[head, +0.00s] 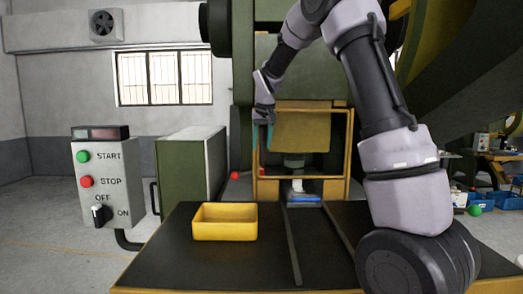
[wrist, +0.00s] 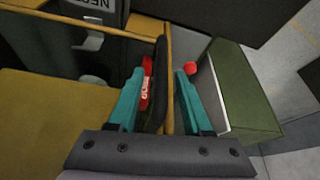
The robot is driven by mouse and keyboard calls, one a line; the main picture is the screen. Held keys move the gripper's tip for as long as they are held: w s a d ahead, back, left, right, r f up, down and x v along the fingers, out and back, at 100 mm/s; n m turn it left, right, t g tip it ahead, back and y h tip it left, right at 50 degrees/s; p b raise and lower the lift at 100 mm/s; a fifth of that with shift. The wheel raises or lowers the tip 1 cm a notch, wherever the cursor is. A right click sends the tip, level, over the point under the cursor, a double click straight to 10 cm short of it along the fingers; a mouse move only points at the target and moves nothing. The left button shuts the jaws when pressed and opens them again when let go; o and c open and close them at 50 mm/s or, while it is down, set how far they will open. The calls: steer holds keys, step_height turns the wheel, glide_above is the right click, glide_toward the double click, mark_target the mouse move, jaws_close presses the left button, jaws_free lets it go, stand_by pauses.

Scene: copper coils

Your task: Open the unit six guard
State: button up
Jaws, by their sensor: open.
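The guard (head: 347,150) is a yellow frame across the front of the green machine in the head view. It stands upright and looks closed. Its left upright bar (wrist: 169,60) runs through the middle of the wrist view, with a long black handle (wrist: 158,90) beside it. My gripper (head: 263,136) is at the guard's left edge. Its teal fingers are open in the wrist view (wrist: 159,76), one on each side of the handle and bar. I cannot tell whether either finger touches them. No unit number is readable.
A black table (head: 240,265) with a yellow bin (head: 225,237) stands in front. A control box (head: 101,180) and a green cabinet (head: 180,170) are at left. A red ball (wrist: 191,68) lies beyond the right finger. A red labelled part (wrist: 146,85) sits by the handle.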

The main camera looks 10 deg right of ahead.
mark_target(261, 149)
steer(key=shift+x, duration=1.6)
steer(key=shift+c, duration=0.3)
jaws_close()
